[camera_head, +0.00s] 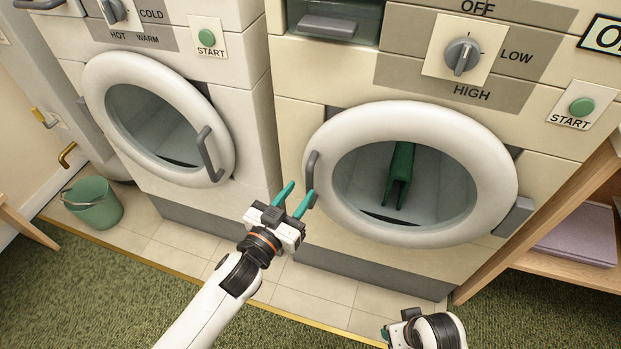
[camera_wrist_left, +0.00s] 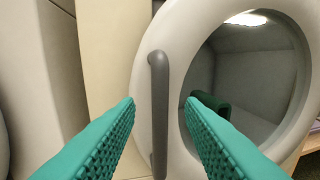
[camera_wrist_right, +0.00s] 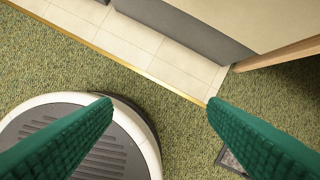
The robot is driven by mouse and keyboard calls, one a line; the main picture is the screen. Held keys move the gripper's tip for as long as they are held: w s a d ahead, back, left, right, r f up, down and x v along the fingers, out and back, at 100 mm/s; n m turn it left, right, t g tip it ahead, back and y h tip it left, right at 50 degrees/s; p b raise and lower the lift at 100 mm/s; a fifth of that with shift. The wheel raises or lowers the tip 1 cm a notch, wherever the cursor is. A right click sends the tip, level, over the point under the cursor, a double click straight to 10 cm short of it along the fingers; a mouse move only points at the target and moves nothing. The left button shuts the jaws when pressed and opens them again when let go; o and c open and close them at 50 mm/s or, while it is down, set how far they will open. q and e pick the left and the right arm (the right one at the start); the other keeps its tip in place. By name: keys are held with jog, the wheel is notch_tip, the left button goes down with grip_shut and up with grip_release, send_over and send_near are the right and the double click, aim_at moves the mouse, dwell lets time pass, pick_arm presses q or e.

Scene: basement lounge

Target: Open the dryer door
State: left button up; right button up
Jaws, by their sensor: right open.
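The dryer (camera_head: 290,130) is the cream machine on the right, with a dial marked OFF, LOW and HIGH. Its round white-rimmed door (camera_head: 335,130) looks shut. The grey bar handle (camera_head: 311,178) is on the door's left rim. My left gripper (camera_head: 301,188) is open at the handle. In the left wrist view the handle (camera_wrist_left: 158,110) stands upright between the two green fingers, with gaps on both sides; I cannot tell how deep it sits between them. My right gripper (camera_wrist_right: 160,101) is open and empty, low over the floor and away from the door.
A second machine (camera_head: 180,60) marked HOT, WARM, COLD stands left, its door closed. A green bucket (camera_head: 95,208) is on the floor. A wooden shelf (camera_head: 545,262) stands close on the right. The green carpet (camera_head: 80,290) before the machines is mostly clear.

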aim_at(308, 182)
pick_arm(q)
jog(key=x, duration=0.5)
jog(key=shift+w+d+b, duration=0.2)
jog(key=shift+w+b, duration=0.05)
jog(key=shift+b, duration=0.05)
pick_arm(e)
jog(key=shift+w+v, duration=0.2)
jog(key=shift+v, duration=1.05)
pick_arm(q)
grip_shut()
